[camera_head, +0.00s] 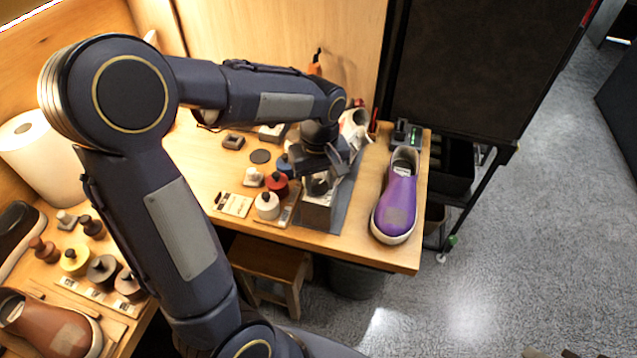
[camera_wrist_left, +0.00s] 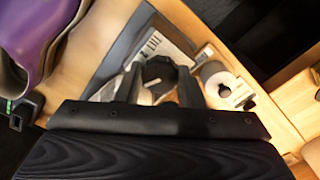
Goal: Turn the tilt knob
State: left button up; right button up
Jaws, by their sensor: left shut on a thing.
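In the left wrist view the two fingers of this gripper (camera_wrist_left: 160,80) stand on either side of a dark knob (camera_wrist_left: 158,69), which I take to be the tilt knob. The fingers are shut on it. In the head view the gripper hides most of the knob. My right gripper is in neither view.
A purple slip-on shoe (camera_head: 396,204) stands to the right on the bench. White (camera_head: 267,205) and red (camera_head: 277,184) lidded jars stand close left of the device. Brown shoes, jars and a paper roll (camera_head: 42,160) fill the left bench.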

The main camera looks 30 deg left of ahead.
pick_arm(q)
jog(key=n, duration=0.3)
jog(key=n, duration=0.4)
dwell(0.3)
jog(key=shift+p, duration=0.3)
jog(key=n, duration=0.2)
jog(key=shift+n, duration=0.3)
jog(key=shift+n+p, duration=0.3)
jog(key=shift+n, duration=0.5)
jog(key=o, duration=0.7)
jog(key=shift+o, duration=0.2)
